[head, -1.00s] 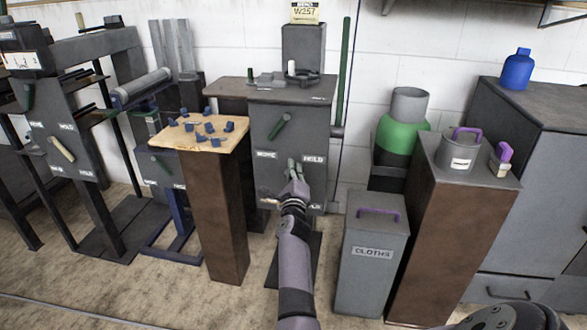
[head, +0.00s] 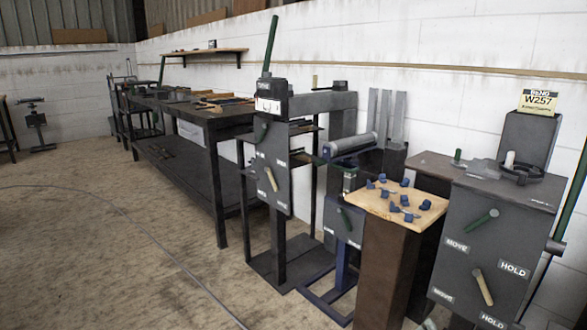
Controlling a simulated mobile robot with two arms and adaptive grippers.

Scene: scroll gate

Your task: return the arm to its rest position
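Neither of my grippers can be made out in the head view. A small pale shape shows at the bottom edge near the dark cabinet, too cut off to tell what it is. The dark cabinet (head: 497,245) stands at the right, partly cut off by the bottom edge. Its upper green lever (head: 482,220) slants up to the right. Its lower tan lever (head: 482,287) slants down to the right, by the MOVE and HOLD labels. Nothing is seen touching either lever.
A wooden-topped pedestal (head: 381,203) with several blue pieces stands left of the cabinet. A machine with a roller (head: 349,144) and a dark panel with levers (head: 272,165) stand further left. A long workbench (head: 217,122) lines the wall. The floor (head: 110,260) at left is open.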

